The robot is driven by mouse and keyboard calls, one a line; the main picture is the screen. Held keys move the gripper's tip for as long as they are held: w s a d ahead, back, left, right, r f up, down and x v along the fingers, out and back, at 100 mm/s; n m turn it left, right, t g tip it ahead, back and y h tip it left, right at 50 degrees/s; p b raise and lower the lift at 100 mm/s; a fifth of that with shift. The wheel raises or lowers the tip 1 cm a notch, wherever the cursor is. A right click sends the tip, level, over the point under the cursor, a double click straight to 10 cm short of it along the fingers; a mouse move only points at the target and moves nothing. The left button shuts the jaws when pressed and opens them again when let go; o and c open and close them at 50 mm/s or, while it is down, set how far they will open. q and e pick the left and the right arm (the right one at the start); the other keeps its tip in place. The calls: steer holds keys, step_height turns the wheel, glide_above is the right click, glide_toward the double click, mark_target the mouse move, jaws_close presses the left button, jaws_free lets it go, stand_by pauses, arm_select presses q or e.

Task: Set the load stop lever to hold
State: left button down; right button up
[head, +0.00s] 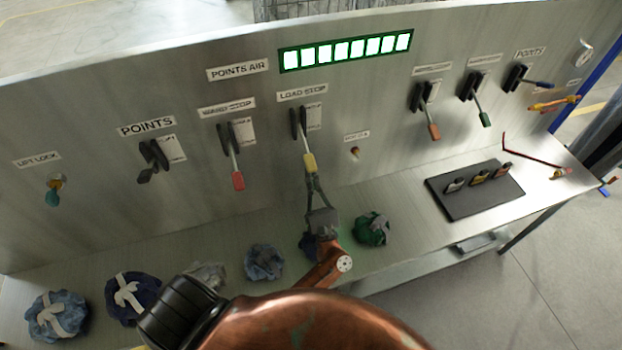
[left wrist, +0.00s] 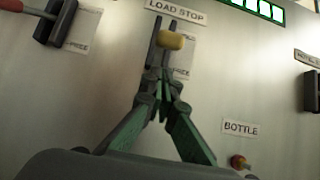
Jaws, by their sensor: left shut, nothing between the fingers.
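The load stop lever (head: 309,160) has a yellow knob and a pale shaft. It hangs downward from its dark bracket on the panel, under the LOAD STOP label (head: 302,92). A small plate beside the bracket has lettering too small to read fully. My left gripper (head: 312,180) is shut and empty, its fingertips just below the yellow knob. In the left wrist view the knob (left wrist: 170,40) shows just beyond the fingertips (left wrist: 160,75); I cannot tell whether they touch it. The fingers partly hide the plate there. My right gripper is not in view.
A red-handled lever (head: 238,181) is to the left, and orange (head: 434,131) and green (head: 486,119) ones are to the right. A small knob (head: 355,152) under the BOTTLE label is close by. Several bundled slings, including a green one (head: 373,229), lie on the ledge below.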

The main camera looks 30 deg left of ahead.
arm_select(q)
steer(key=shift+s+d+r+p, duration=0.15)
steer(key=shift+s+r, duration=0.15)
steer(key=shift+r, duration=0.15)
steer(key=shift+s+d+r+p, duration=0.15)
steer(key=shift+s+r, duration=0.1)
steer(key=shift+r, duration=0.15)
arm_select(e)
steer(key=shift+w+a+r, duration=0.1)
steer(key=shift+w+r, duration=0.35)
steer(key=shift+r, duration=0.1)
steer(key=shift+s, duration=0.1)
